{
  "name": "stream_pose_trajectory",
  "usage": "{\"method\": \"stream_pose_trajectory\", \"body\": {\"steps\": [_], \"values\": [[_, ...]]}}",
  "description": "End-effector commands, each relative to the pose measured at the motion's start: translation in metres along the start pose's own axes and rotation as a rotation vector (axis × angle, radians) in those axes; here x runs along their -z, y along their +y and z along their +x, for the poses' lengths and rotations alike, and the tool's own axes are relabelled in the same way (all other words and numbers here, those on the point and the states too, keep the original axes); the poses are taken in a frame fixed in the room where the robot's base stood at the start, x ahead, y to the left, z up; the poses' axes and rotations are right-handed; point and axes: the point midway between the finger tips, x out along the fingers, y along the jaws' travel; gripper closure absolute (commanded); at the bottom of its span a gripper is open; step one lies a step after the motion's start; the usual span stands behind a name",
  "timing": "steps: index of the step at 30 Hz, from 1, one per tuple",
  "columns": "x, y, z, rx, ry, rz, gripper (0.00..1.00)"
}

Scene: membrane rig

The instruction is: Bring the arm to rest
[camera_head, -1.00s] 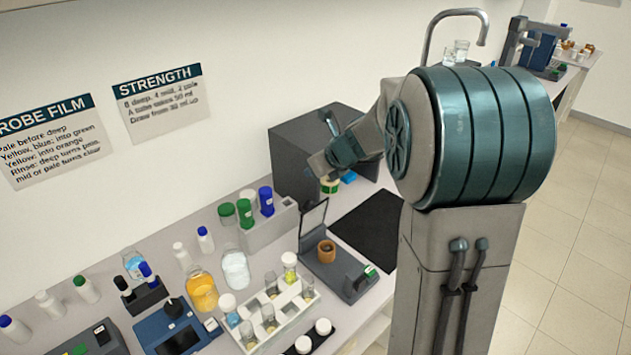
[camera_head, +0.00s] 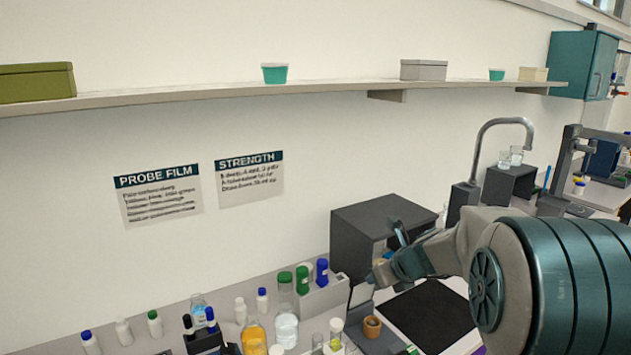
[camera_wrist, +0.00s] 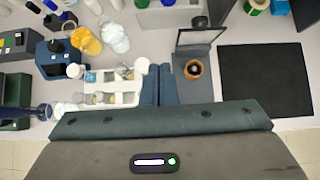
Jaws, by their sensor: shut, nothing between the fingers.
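My gripper (camera_wrist: 160,70) shows in the wrist view as two blue-grey fingers pressed together, with nothing between them. In the head view my arm reaches in from the right, and my gripper (camera_head: 377,279) hangs in front of the dark grey box (camera_head: 361,232). The fingertips are too small to make out clearly there.
A black mat (camera_wrist: 266,80) lies right of the cup. Bottles, including an orange one (camera_head: 253,338), crowd the left bench. A tap (camera_head: 478,165) stands at the back. A shelf (camera_head: 330,94) runs along the wall above.

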Motion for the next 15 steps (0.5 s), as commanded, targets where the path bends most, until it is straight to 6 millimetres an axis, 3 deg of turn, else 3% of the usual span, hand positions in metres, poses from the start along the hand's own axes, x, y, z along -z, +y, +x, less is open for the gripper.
{"method": "stream_pose_trajectory", "body": {"steps": [8, 15], "values": [[0.015, 0.027, -0.020, -0.033, 0.033, -0.296, 1.00], [0.037, 0.059, -0.042, -0.079, 0.076, -0.660, 1.00]]}}
